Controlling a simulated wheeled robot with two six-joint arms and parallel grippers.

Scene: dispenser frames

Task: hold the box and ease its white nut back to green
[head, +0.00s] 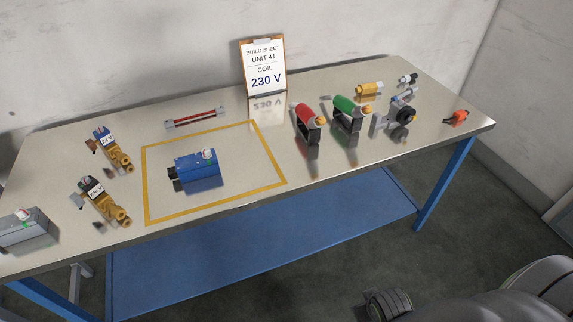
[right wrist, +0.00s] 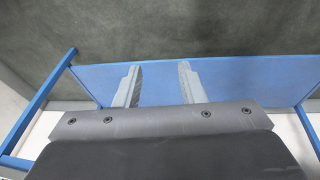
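A blue box (head: 199,172) with a black fitting on its left end sits inside the yellow outline on the table. A white nut (head: 208,154) is on its top, with a small green spot beside it; the nut's exact setting is too small to tell. A grey box (head: 24,230) at the table's left edge also has a whitish nut (head: 23,214) on top, with red and green marks. My right gripper (right wrist: 159,70) is open and empty, over the blue lower shelf in the right wrist view, away from the boxes. My left gripper is not in view.
Two brass valves (head: 112,150) with labelled coils lie left of the yellow outline (head: 265,187). Table front right of the outline is clear.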

